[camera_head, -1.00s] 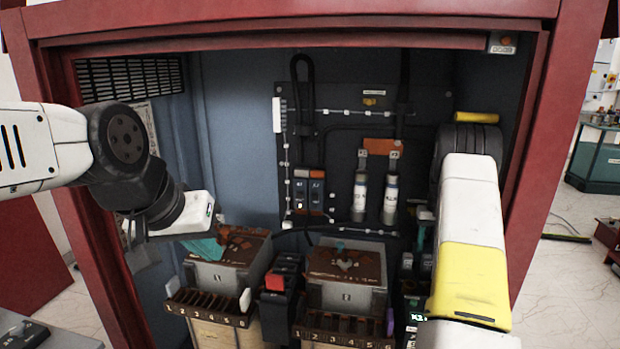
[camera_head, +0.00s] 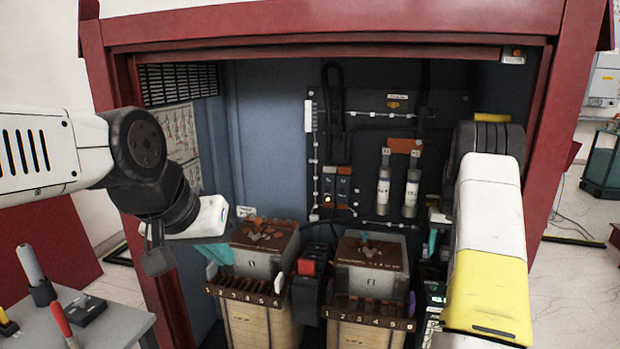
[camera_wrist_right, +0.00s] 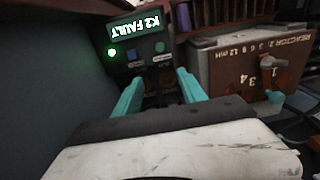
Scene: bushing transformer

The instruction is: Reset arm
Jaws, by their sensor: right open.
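My left arm comes in from the left in the head view. Its gripper (camera_head: 216,253) has teal fingers pointing at the left transformer block, and I cannot tell how far apart they are. My right arm reaches into the cabinet at the right, and its forearm hides most of the right gripper in the head view. In the right wrist view the right gripper (camera_wrist_right: 160,80) is open, with two teal fingers apart and nothing held between them. Beyond the fingers is a dark panel with a lit "K2 FAULT" display (camera_wrist_right: 140,28) and a green light (camera_wrist_right: 112,52).
The red cabinet frame (camera_head: 330,29) surrounds both arms' reach. Inside stand two numbered transformer blocks (camera_head: 262,237) (camera_head: 372,252) and two white cylinders (camera_head: 384,186). A grey table (camera_head: 120,320) with tools is at lower left. A reactor box (camera_wrist_right: 230,62) is right of the right gripper.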

